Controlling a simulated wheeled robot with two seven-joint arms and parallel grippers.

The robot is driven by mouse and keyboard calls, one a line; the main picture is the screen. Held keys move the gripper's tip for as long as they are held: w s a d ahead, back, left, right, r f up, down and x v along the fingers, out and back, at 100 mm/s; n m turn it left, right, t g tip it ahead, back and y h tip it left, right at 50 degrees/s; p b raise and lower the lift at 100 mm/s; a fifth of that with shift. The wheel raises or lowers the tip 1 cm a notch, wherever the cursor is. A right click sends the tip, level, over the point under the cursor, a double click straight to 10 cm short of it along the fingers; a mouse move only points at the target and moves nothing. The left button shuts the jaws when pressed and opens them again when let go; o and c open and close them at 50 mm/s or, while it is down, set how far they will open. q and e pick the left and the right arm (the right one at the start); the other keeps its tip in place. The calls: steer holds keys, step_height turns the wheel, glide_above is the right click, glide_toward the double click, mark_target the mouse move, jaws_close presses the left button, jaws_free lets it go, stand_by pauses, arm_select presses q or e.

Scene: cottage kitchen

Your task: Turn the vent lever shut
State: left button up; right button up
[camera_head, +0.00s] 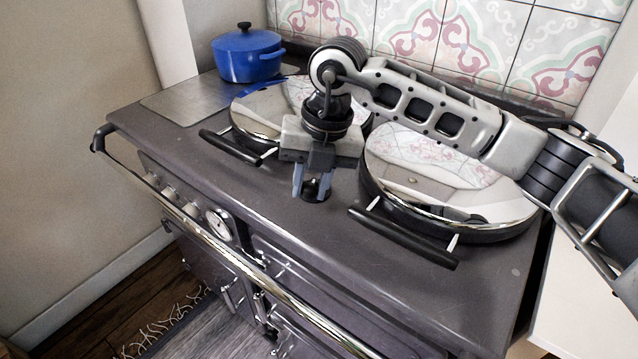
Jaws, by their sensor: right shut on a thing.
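The vent lever (316,187) is a small dark piece on the stove top (270,200), between the two round hotplate lids. My right gripper (313,188) points down at it from above, with its two grey fingers on either side of the lever and shut on it. The fingers hide much of the lever, so its angle cannot be told. My left gripper is not in view.
Mirror-like round lids with black bar handles stand on both sides, the left lid (258,112) and the right lid (440,190). A blue pot (248,55) stands at the back left. A chrome rail (250,260) runs along the front. The stove's front strip is clear.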

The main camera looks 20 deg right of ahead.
mark_target(314, 187)
steer(key=m, duration=0.1)
steer(key=w+a+m+b, duration=0.1)
steer(key=m, duration=0.1)
steer(key=shift+a+t, duration=0.1)
steer(key=shift+t, duration=0.3)
steer(key=shift+w+a+r+m+h, duration=0.1)
steer(key=shift+w+a+m+h, duration=0.05)
steer(key=shift+m, duration=0.45)
steer(key=shift+w+a+m+h, duration=0.1)
steer(key=shift+a+m+h, duration=0.05)
steer(key=shift+m, duration=0.45)
steer(key=o, duration=1)
steer(key=r, duration=0.5)
steer(key=s+d+r+b, duration=0.1)
steer(key=r, duration=0.4)
steer(key=s+d+r, duration=0.1)
steer(key=r, duration=0.4)
steer(key=shift+d+r, duration=0.15)
steer(key=shift+r, duration=0.15)
